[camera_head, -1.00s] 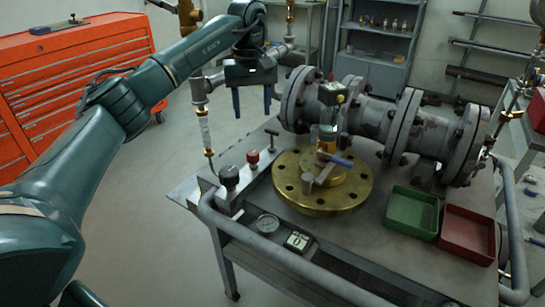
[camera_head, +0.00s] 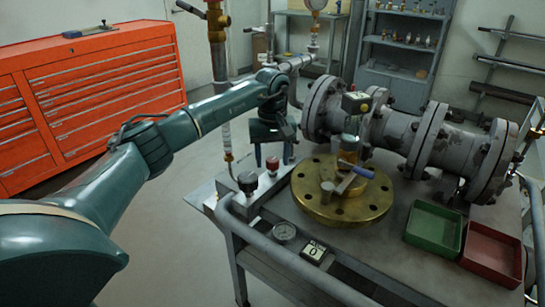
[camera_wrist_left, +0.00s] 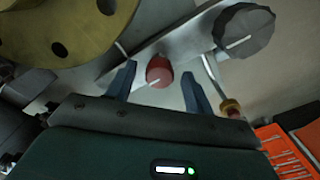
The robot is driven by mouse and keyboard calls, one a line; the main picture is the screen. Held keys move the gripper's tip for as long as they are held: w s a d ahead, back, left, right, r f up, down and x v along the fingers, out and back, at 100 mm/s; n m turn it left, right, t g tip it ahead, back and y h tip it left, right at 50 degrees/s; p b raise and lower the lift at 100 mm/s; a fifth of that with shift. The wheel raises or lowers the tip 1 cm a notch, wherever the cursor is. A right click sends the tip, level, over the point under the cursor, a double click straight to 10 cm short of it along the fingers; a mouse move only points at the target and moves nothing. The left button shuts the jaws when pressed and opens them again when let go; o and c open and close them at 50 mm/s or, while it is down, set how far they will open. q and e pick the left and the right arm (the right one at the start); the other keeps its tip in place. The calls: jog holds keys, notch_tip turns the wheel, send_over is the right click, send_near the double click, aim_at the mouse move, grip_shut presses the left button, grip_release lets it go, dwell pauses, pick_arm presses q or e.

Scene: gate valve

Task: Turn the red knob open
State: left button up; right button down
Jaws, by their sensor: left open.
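The red knob (camera_head: 273,166) sits on a metal bracket block at the left end of the workbench, beside a larger black knob (camera_head: 248,182). My left gripper (camera_head: 273,155) is open just above and behind the red knob, fingers pointing down. In the left wrist view the red knob (camera_wrist_left: 159,70) appears between the two spread fingers, with a gap visible on each side. A short pale mark shows on its face, and the black knob (camera_wrist_left: 244,30) is to its upper right. Whether the fingers are level with the knob cannot be told. My right gripper is not in view.
A brass flange (camera_head: 342,205) with a blue-handled part stands right of the knobs. A grey flanged pipe (camera_head: 400,135) runs behind it. A vertical pipe (camera_head: 222,90) stands close left of the gripper. Green (camera_head: 433,228) and red (camera_head: 492,250) trays lie at right.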

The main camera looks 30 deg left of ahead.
pick_arm(q)
jog(key=c, duration=1)
jog(key=shift+o, duration=0.2)
